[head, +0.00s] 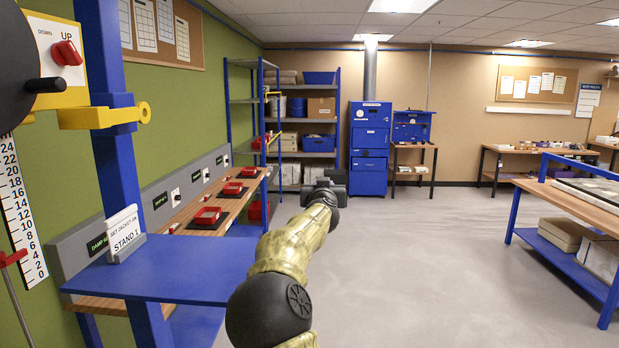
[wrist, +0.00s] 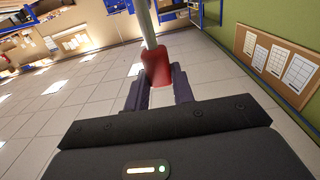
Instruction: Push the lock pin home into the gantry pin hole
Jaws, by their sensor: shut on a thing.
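In the wrist view, my gripper (wrist: 158,82) is shut on the red grip of the lock pin (wrist: 156,66). Its pale grey shaft sticks out past the fingers to the top of the picture. In the head view, my gripper (head: 326,183) is out ahead over the open floor, and the pin cannot be made out there. The gantry's blue post (head: 108,150) stands at the left with a yellow bracket (head: 95,118) on it. The bracket ends in a round eye (head: 145,112); whether this is the pin hole I cannot tell. My gripper is well to the right of it.
A blue stand table (head: 175,270) with a "STAND 1" sign (head: 124,235) lies below the bracket. A wall bench with red trays (head: 206,216) runs behind it. Blue shelves (head: 318,145) and a blue cabinet (head: 370,148) stand at the back. The floor (head: 430,270) is clear.

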